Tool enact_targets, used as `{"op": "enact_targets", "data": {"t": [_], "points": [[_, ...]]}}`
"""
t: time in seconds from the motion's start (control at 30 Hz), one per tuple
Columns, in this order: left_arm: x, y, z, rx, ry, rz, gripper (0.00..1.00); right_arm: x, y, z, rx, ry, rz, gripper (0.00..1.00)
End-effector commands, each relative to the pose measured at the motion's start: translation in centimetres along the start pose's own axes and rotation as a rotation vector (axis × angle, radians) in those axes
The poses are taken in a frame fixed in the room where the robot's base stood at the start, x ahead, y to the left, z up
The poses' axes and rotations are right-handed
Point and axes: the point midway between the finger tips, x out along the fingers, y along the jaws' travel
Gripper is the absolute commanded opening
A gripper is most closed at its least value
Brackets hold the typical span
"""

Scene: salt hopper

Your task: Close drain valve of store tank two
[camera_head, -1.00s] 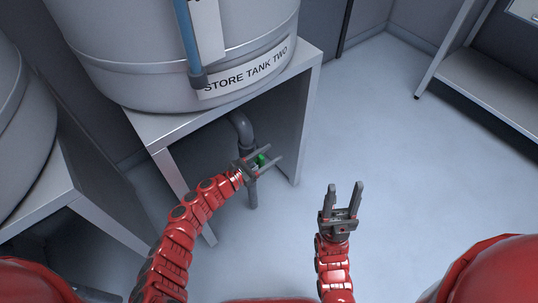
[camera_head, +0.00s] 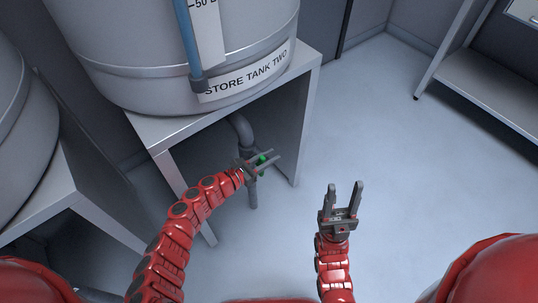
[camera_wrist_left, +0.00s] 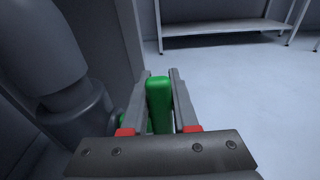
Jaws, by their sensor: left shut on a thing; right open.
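Store tank two (camera_head: 190,60) is a large grey drum with a "STORE TANK TWO" label, standing on a metal stand. A grey drain pipe (camera_head: 241,128) comes down from beneath it. The green valve handle (camera_head: 263,159) sits on this pipe, between the fingers of my left gripper (camera_head: 266,158). In the left wrist view the green handle (camera_wrist_left: 159,104) stands between the two fingers, and my left gripper (camera_wrist_left: 160,100) is shut on it. The rest of the valve body is mostly hidden. My right gripper (camera_head: 343,200) is open and empty, to the right, above the floor.
The metal stand (camera_head: 312,90) has a side panel just right of the pipe. Another tank (camera_head: 22,130) on its own stand is at the left. A shelf unit (camera_head: 490,90) stands at the upper right. The floor (camera_head: 400,170) between is clear.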

Motion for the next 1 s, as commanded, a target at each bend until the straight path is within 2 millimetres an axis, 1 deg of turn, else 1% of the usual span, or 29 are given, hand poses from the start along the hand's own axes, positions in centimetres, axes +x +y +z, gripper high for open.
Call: {"op": "enact_targets", "data": {"t": [0.03, 0.17, 0.4, 0.57, 0.67, 0.77, 0.87, 1.0], "points": [[0.1, -0.1, 0.2, 0.004, 0.034, -0.002, 0.0, 0.8, 0.0, -0.1, 0.0, 0.0, 0.0, 0.5], [0.3, -0.2, 0.2, 0.007, 0.136, -0.004, 0.0, 2.1, 0.1, -0.4, 0.0, 0.0, 0.0, 0.5], [0.7, -0.1, -0.6, 0.009, 0.365, -0.004, 0.0, 5.1, 0.2, -0.9, 0.0, 0.0, 0.0, 0.5], [0.9, 0.0, -1.4, 0.01, 0.515, -0.001, 0.0, 6.3, 0.3, -1.1, 0.0, 0.0, 0.0, 0.5], [1.0, 0.0, -1.9, 0.009, 0.603, 0.0, 0.0, 6.3, 0.3, -1.1, 0.0, 0.0, 0.0, 0.5], [1.1, 0.1, -2.5, 0.006, 0.685, 0.002, 0.0, 5.9, 0.3, -1.0, 0.0, 0.0, 0.0, 0.5], [1.2, 0.0, -2.9, 0.002, 0.762, 0.001, 0.0, 5.1, 0.2, -0.9, 0.0, 0.0, 0.0, 0.5], [1.2, 0.2, -3.5, -0.005, 0.865, 0.005, 0.0, 3.4, 0.2, -0.6, 0.0, 0.0, 0.0, 0.5]]}}
